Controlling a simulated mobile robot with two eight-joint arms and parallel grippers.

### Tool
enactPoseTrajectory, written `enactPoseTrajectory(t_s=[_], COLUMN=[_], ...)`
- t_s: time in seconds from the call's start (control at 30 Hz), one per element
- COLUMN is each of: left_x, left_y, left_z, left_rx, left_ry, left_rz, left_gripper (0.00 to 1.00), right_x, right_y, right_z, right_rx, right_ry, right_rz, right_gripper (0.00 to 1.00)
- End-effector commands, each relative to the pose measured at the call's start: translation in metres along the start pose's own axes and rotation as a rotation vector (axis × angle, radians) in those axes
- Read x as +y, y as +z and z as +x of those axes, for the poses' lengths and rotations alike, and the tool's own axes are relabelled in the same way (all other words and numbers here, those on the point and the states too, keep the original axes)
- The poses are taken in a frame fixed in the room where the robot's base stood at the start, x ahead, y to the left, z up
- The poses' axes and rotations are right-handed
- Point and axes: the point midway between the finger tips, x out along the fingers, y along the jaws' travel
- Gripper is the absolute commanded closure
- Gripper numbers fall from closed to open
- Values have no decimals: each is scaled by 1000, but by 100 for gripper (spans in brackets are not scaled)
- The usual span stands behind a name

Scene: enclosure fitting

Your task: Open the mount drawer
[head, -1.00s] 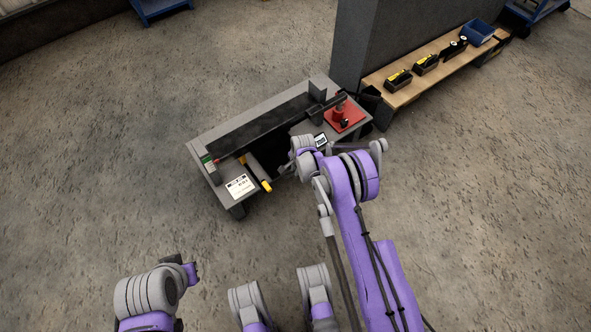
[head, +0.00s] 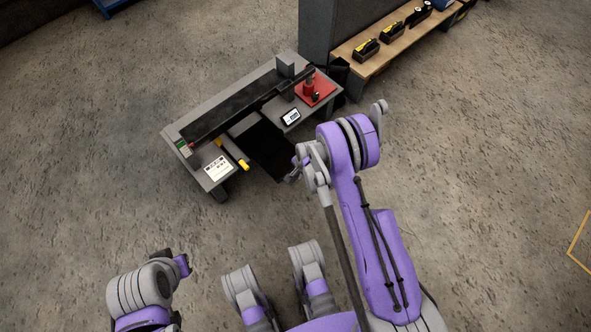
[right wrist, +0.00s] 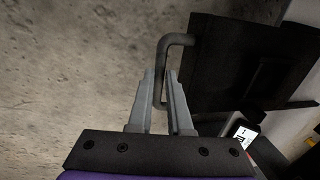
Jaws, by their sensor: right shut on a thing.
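The mount drawer (head: 262,143) is a dark tray pulled out from the front of the grey bench (head: 211,123). It also shows as a dark panel in the right wrist view (right wrist: 240,65). Its bent grey handle (right wrist: 175,40) runs down between the fingers of my right gripper (right wrist: 161,80), which is shut on it. In the head view my right gripper (head: 294,174) is at the drawer's front end, mostly hidden by my arm. My left arm is at the lower left, away from the bench; its fingers cannot be made out.
The bench carries a red fixture (head: 317,90), a small screen (head: 291,117), a white panel (head: 218,168) and a yellow-ended piece (head: 243,164). A wooden shelf (head: 361,58) with black and yellow items stands behind at right. The floor in front is open.

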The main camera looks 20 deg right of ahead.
Motion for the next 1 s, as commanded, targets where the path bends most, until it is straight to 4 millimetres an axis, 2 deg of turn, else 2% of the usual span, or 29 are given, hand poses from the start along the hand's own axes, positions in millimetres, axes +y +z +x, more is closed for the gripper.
enactPoseTrajectory(t_s=[0.37,0.4,0.53,0.83,1.0], left_x=[0,0,0,0,0], left_y=[0,0,0,0,-1], left_z=[0,0,0,0,-5], left_rx=[0,0,0,0,0], left_ry=[0,0,0,0,0], left_rz=[0,0,0,0,0], left_gripper=[100,100,100,100,100], right_x=[1,1,1,1,1], right_y=[0,0,0,0,0], right_z=[-1,-1,-1,-2,-20], right_rx=[0,1,0,0,0], right_ry=[0,-1,-1,0,0], right_rz=[1,1,1,1,1], right_gripper=[100,76,53,53,53])
